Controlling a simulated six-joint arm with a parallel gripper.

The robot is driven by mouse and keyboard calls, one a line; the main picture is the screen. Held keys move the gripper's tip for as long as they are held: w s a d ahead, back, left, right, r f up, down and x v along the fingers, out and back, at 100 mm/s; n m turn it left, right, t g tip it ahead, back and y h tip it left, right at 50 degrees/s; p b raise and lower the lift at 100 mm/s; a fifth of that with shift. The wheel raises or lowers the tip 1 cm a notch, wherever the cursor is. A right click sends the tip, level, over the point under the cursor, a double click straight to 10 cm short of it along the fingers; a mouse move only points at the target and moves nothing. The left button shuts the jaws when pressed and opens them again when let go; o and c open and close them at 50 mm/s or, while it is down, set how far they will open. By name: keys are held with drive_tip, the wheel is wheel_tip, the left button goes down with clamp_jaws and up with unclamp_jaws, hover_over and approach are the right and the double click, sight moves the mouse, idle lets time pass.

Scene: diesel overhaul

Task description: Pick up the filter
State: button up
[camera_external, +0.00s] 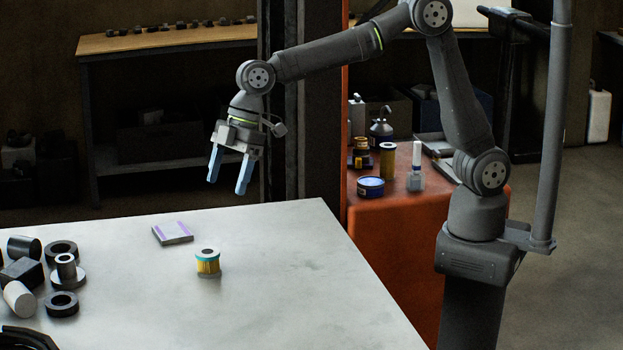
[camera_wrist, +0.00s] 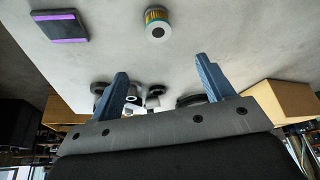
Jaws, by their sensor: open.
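The filter (camera_external: 208,263) is a small upright cylinder with yellow pleats, a teal band and a pale top with a dark centre hole. It stands alone on the light grey table in the external view. My gripper (camera_external: 227,188) is open and empty, with two blue fingers pointing down. It is in the air above the table's far side, clear of the filter. The open fingers of my gripper (camera_wrist: 160,80) also show in the wrist view.
A flat dark pad with purple stripes (camera_external: 172,233) lies left of and behind the filter. Dark rings (camera_external: 62,303) and cylinders crowd the table's left side. An orange cabinet (camera_external: 400,262) with cans and bottles stands behind right. The table right of the filter is clear.

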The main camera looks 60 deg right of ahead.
hover_over(207, 252)
drive_tip(key=d, duration=0.2)
drive_tip(key=f, duration=0.7)
drive_tip(key=s+f, duration=0.1)
drive_tip(key=f, duration=0.2)
drive_tip(key=shift+d+f, duration=0.1)
drive_tip(key=shift+f, duration=0.1)
drive_tip(key=shift+w+x, duration=0.1)
drive_tip(key=shift+x, duration=1.4)
drive_tip(key=shift+w+x, duration=0.15)
drive_tip(key=shift+x, duration=1.35)
drive_tip(key=c, duration=1.1)
